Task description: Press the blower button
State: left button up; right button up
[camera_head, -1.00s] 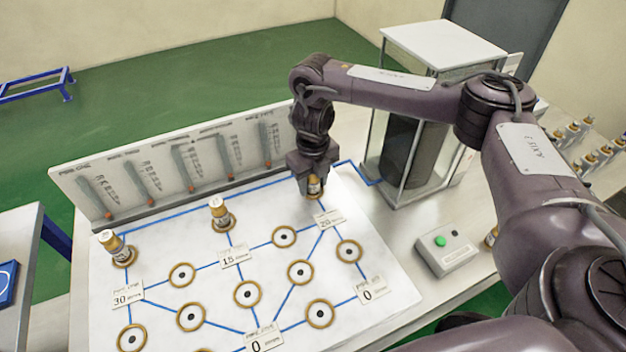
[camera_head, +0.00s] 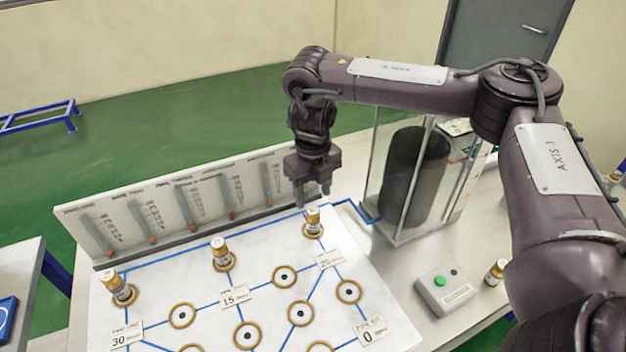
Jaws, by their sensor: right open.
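The blower button is likely the green button (camera_head: 439,282) on a small grey control box (camera_head: 446,291) at the right of the table; a dark button sits beside it. My right gripper (camera_head: 313,198) is open and empty, pointing down just above a gold-capped lid piece (camera_head: 312,222) that stands in the back-right ring of the white board (camera_head: 205,292). The control box lies to the right of the gripper and nearer to me. My left gripper is not in view.
Two more capped pieces stand on the board, at the back middle (camera_head: 220,253) and left (camera_head: 117,287). A panel of flow gauges (camera_head: 185,205) runs behind. A glass case with a dark cylinder (camera_head: 414,174) stands behind the control box. A loose capped piece (camera_head: 495,272) stands beside the box.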

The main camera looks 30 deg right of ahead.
aim_at(440, 280)
jog(key=k, duration=1.5)
